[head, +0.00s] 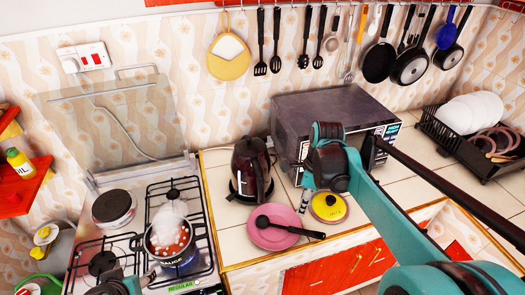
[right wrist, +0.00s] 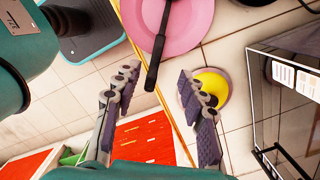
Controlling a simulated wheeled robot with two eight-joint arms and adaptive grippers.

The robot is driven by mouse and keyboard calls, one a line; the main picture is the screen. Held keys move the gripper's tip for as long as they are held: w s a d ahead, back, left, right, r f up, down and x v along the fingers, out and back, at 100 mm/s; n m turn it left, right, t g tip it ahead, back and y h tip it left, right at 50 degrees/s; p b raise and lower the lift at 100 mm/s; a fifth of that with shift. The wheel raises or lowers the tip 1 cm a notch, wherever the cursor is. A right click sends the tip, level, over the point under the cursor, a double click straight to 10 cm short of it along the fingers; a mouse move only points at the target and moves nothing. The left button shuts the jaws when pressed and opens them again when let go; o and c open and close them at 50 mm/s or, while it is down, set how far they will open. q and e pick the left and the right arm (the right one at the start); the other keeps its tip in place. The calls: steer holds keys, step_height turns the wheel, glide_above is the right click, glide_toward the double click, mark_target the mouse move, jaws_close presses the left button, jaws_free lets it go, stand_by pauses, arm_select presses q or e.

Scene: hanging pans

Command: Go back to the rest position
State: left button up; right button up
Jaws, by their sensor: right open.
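My right arm reaches in from the lower right in the head view. Its gripper (head: 306,198) is over the counter, between the pink plate and the microwave. A teal and black part of my left arm (head: 122,286) shows at the bottom edge of the head view, by the handle of the pot on the stove. Whether its fingers are open or hold the handle cannot be made out.
A pink plate (head: 268,232) with a black utensil, a yellow lid (head: 328,206), a dark kettle (head: 251,168) and a microwave (head: 320,118) crowd the counter. A steaming pot (head: 178,262) sits on the stove. Several pans and utensils hang above. A dish rack (head: 470,150) stands right.

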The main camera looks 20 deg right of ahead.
steer(key=s+a+f+n+t, duration=0.1)
steer(key=s+a+n+t, duration=0.2)
steer(key=n, duration=1)
steer(key=s+a+f+n+t+b, duration=0.1)
steer(key=s+a+n+t, duration=0.2)
steer(key=a+n, duration=0.6)
steer(key=s+n, duration=0.1)
steer(key=n, duration=0.2)
steer(key=shift+n+t+h, duration=0.3)
steer(key=shift+n+h, duration=0.1)
